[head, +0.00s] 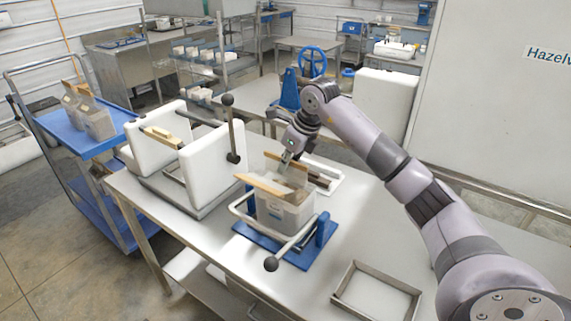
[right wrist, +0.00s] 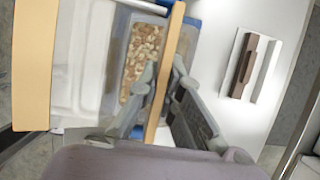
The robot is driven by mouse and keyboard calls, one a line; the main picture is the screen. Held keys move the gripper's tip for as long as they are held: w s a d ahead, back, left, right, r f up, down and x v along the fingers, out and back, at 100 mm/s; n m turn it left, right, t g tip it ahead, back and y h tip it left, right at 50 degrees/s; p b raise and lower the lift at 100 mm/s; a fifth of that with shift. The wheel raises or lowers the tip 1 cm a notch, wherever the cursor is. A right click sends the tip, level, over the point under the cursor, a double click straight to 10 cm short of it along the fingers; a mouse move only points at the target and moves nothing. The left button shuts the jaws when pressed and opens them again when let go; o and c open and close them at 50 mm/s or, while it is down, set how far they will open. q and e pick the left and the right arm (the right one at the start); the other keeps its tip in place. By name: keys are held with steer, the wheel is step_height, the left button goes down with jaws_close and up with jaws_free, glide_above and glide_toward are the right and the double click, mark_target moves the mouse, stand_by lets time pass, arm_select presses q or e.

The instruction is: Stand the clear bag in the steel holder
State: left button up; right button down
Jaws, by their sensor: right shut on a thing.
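The clear bag (head: 284,212) is a translucent box-shaped bag with brown chunky filling, upright on a blue-based stand (head: 300,258) with steel side bars. Two tan strips show at its top; the nearer strip (head: 263,184) slants outward. My right gripper (head: 285,160) points down at the bag's top from behind. In the right wrist view its fingers (right wrist: 160,105) are shut on the other tan strip (right wrist: 172,60), beside the brown chips (right wrist: 142,50). What looks like the steel holder, a low rectangular frame (head: 345,279), lies empty at the table's front right. My left gripper is out of view.
White padded panels (head: 205,168) with a ball-ended lever (head: 231,130) stand left of the stand. A white tray with brown bars (right wrist: 249,65) lies behind it. A blue cart (head: 60,130) carries similar bags. The table is clear between the stand and the frame.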

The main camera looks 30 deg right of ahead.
steer(key=shift+f, duration=0.25)
stand_by(0.5)
steer(key=c, duration=1.8)
jaws_free()
steer(key=shift+s+a+b, duration=0.1)
steer(key=shift+b, duration=0.2)
steer(key=shift+o, duration=0.6)
steer(key=shift+f, duration=0.1)
steer(key=shift+f, duration=0.2)
steer(key=v, duration=1.2)
steer(key=shift+r, duration=0.2)
